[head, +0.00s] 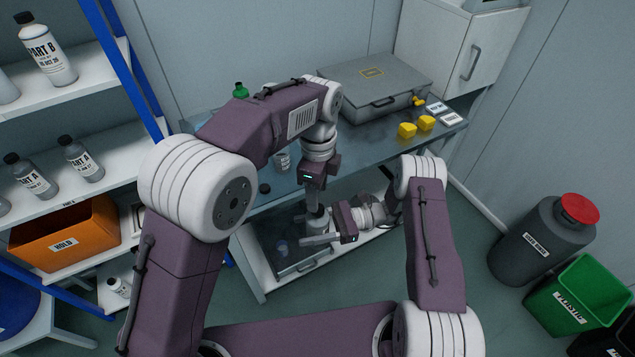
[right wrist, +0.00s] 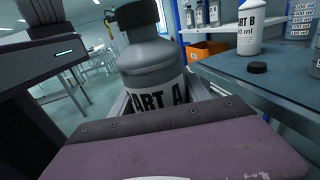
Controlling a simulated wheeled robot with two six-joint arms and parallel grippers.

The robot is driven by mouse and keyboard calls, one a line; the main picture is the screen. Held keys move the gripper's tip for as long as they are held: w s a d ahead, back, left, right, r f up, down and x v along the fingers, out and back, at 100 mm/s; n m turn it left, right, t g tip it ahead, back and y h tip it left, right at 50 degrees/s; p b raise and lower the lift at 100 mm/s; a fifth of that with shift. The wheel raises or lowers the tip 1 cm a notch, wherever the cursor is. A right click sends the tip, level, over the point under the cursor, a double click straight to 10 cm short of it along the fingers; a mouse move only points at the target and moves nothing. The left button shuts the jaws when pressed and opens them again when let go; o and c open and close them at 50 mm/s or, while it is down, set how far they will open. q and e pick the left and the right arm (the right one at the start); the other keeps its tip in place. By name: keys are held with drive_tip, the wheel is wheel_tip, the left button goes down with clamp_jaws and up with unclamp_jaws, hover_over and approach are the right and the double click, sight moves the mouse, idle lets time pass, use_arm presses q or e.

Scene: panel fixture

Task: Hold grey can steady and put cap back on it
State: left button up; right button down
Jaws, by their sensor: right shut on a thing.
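The grey can (head: 317,222), labelled PART A, stands upright in my right gripper (head: 318,240) below the bench-top level. In the right wrist view the can (right wrist: 152,70) is close, and a dark cap-like top (right wrist: 137,15) shows on its neck, cut by the frame edge. A loose black cap (right wrist: 258,67) lies on the bench; it also shows in the head view (head: 265,188). My left gripper (head: 315,200) points down just above the can; its fingertips are unclear. Its dark body is at the left of the right wrist view.
A white PART B bottle (right wrist: 248,28) stands on the bench (head: 350,143) near the loose cap. A grey case (head: 372,90) and yellow items (head: 407,130) are at the back. Shelves with bottles stand left. A lower shelf with a dark tray (head: 290,262) lies under the grippers.

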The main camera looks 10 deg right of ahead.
use_arm(q)
drive_tip(key=n, duration=0.6)
drive_tip(key=shift+r+n, duration=0.2)
drive_tip(key=shift+n, duration=0.2)
drive_tip(key=n, duration=0.6)
drive_tip(key=shift+s+r, duration=0.1)
drive_tip(key=shift+r, duration=0.1)
drive_tip(key=n, duration=0.3)
drive_tip(key=shift+r+n, duration=0.15)
drive_tip(key=shift+n, duration=0.15)
drive_tip(key=n, duration=0.6)
drive_tip(key=shift+r, duration=0.25)
drive_tip(key=n, duration=0.5)
drive_tip(key=shift+r, duration=0.75)
drive_tip(key=shift+f, duration=0.1)
